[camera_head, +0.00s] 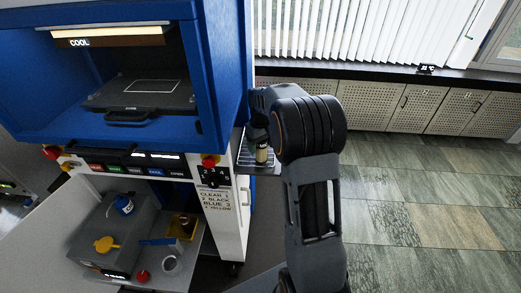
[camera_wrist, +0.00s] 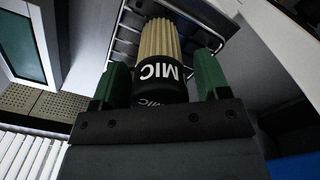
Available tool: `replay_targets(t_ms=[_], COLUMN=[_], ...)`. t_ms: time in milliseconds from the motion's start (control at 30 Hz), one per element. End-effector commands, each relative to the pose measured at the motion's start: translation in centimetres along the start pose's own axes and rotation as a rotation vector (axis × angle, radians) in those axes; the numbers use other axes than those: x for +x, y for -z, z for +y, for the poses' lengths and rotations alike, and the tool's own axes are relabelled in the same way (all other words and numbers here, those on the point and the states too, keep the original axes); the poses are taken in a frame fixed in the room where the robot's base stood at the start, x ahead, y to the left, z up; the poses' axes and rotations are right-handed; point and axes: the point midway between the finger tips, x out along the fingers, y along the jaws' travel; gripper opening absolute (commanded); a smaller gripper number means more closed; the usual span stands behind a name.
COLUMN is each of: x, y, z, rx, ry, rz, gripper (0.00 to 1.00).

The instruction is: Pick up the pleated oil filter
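The pleated oil filter (camera_wrist: 160,40) has a tan pleated body and a black end cap lettered "MIC". In the wrist view it lies between the two green fingers of my gripper (camera_wrist: 162,62). The left finger looks very close to the cap, and a narrow gap shows at the right finger, so the gripper looks open around it. In the head view the filter (camera_head: 262,155) shows as a small pale cylinder just below my gripper (camera_head: 258,138), over a wire rack (camera_head: 244,188). Its far end against the rack is hard to make out.
A blue press cabinet (camera_head: 222,70) with a white control column (camera_head: 228,215) stands just left of my arm. Tiled floor at right is clear.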

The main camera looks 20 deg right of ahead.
Motion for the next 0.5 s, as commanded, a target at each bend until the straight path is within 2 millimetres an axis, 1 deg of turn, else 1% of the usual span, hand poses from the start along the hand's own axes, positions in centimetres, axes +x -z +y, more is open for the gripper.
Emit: replay_targets(t_ms=[33, 400, 467, 500], x=[-0.01, -0.03, -0.03, -0.06], y=[0.00, 0.01, 0.01, 0.02], z=[0.00, 0.00, -0.01, 0.00], rx=[0.000, 0.000, 0.000, 0.000], ry=[0.000, 0.000, 0.000, 0.000], rz=[0.000, 0.000, 0.000, 0.001], gripper=[0.64, 0.28, 0.23, 0.23])
